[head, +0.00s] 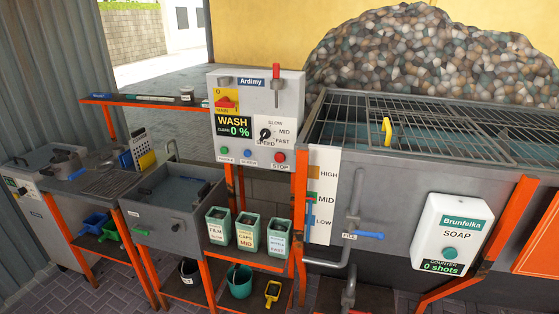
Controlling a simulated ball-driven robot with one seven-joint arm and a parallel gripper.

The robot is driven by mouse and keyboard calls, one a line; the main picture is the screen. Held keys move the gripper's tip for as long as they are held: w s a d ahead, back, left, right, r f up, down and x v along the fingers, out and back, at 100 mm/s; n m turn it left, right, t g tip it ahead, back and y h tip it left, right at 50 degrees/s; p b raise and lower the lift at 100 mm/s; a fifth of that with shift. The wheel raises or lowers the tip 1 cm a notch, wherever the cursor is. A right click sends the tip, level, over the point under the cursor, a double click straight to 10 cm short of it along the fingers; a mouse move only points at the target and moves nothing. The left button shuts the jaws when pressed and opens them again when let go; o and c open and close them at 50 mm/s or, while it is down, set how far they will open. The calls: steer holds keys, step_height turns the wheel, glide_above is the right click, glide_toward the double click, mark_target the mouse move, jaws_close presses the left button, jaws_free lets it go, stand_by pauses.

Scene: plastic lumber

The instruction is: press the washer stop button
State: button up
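The washer control panel (256,120) is a pale grey box labelled "Ardimy", standing on orange legs in the middle of the view. Its display (233,126) reads "WASH CLEAN 0 %". The stop button (280,157) is a round red button at the lower right of the panel, with "STOP" printed below it. A green button (225,151) and a blue button (248,153) sit to its left. A speed knob (265,134) and a lever with a red handle (276,72) are above it. My gripper is not in view.
A washer tank (420,175) with a grate top (420,125) stands to the right. A soap dispenser (453,232) hangs on its front. Sinks (178,208) stand at the left. A shelf with labelled bins (249,232) is below the panel. A pile of flakes (420,55) is behind.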

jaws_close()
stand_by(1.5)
